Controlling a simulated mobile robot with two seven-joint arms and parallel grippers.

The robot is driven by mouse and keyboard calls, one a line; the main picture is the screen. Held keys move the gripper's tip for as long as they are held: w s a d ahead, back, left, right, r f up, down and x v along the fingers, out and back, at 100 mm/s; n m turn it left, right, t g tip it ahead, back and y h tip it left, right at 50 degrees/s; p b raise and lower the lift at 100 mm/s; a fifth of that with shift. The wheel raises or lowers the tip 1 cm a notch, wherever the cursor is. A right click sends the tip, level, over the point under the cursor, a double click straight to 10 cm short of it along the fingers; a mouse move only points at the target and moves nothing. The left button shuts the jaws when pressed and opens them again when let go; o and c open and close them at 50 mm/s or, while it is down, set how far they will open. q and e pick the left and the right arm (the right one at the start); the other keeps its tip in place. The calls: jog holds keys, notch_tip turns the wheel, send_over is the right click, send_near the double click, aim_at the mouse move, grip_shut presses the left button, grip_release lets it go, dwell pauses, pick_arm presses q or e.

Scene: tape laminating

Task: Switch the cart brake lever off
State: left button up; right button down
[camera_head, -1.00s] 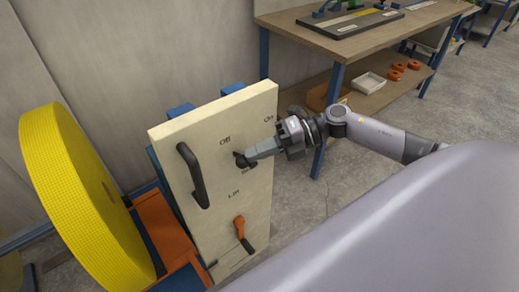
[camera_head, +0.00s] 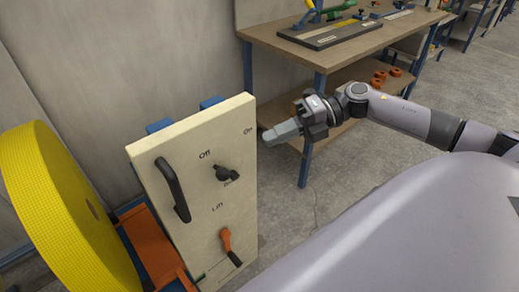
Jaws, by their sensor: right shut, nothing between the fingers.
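The cart's cream panel (camera_head: 190,235) stands upright at the left. A small black lever (camera_head: 223,173) sits on its upper part, below the printed "Off" and "On" labels. Its grip appears to extend toward the right; I cannot tell exactly which mark it points to. My right gripper (camera_head: 270,138) is shut and empty, to the right of the panel in the picture and apart from the lever. My left gripper is not in view.
The panel also carries a black bar handle (camera_head: 173,190) and an orange lever (camera_head: 227,241) below the "Lift" label. A large yellow roll (camera_head: 60,215) is on the cart at left. A wooden workbench (camera_head: 290,45) stands behind. Grey floor (camera_head: 325,205) is open at right.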

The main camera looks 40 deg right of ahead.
jog(key=shift+s+d+r, duration=0.25)
jog(key=shift+d+r, duration=0.2)
jog(key=shift+s+d+r, duration=0.2)
jog(key=shift+d+r, duration=0.25)
jog(key=a+f+m+t+h, duration=0.2)
jog(key=a+f+m+t, duration=0.1)
jog(key=f+m+t, duration=0.4)
jog(key=a+f+m+t+h, duration=0.25)
jog(key=a+f+m, duration=0.2)
jog(key=m, duration=0.45)
jog(key=s+a+f+m+g+h, duration=0.2)
jog(key=s+a+f+m+h, duration=0.1)
jog(key=s+f+m, duration=0.3)
jog(key=s+a+f+m+g+h, duration=0.2)
jog(key=s+f+m, duration=0.4)
jog(key=f+m, duration=0.3)
jog(key=shift+a+f+h, duration=0.6)
jog(key=shift+f+h, duration=0.25)
jog(key=shift+h, duration=0.1)
